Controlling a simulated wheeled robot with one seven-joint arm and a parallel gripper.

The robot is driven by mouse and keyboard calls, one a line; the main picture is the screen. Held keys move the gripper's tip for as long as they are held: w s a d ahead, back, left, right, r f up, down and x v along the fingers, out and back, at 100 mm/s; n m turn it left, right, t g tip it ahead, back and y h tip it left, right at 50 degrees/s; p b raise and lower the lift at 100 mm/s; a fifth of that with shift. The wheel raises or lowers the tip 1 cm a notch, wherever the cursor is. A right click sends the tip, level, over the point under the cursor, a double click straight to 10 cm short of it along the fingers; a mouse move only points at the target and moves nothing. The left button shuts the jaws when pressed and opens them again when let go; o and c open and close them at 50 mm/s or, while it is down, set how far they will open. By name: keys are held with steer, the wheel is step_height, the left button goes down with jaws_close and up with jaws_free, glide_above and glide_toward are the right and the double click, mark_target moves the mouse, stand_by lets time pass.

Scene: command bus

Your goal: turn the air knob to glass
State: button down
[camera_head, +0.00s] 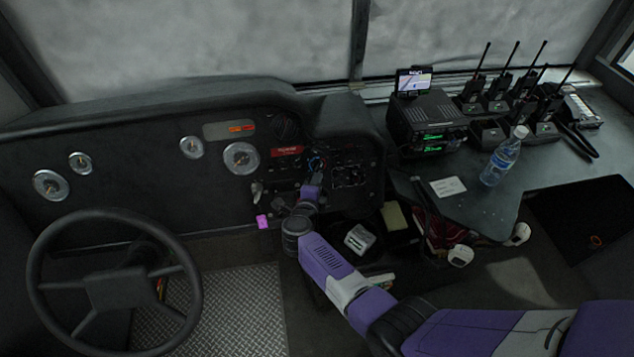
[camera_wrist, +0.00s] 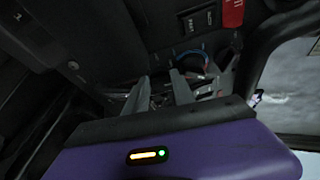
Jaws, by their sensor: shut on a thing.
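The dashboard control panel (camera_head: 330,150) stands in front of me. A dial with a blue arc, which I take for the air knob's (camera_head: 315,163), is on its right part; the blue arc also shows in the wrist view (camera_wrist: 193,57). My gripper (camera_head: 313,180) is at the panel, right at this dial. In the wrist view, the two grey fingers of my gripper (camera_wrist: 162,84) reach to the panel just below the blue arc, shut on the knob. The knob itself is mostly hidden by the fingers, and its pointer and markings are too small and dark to read.
A red label (camera_head: 287,151) is left of the dial; it also shows in the wrist view (camera_wrist: 232,13). A pink tag (camera_head: 262,221) hangs lower left. The steering wheel (camera_head: 113,288) is far left. A radio (camera_head: 425,118), water bottle (camera_head: 501,160) and several handsets crowd the right shelf.

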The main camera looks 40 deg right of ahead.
stand_by(0.4)
steer(key=c, duration=1.1)
jaws_free()
steer(key=shift+c, duration=0.2)
steer(key=shift+o, duration=0.4)
steer(key=shift+r, duration=0.15)
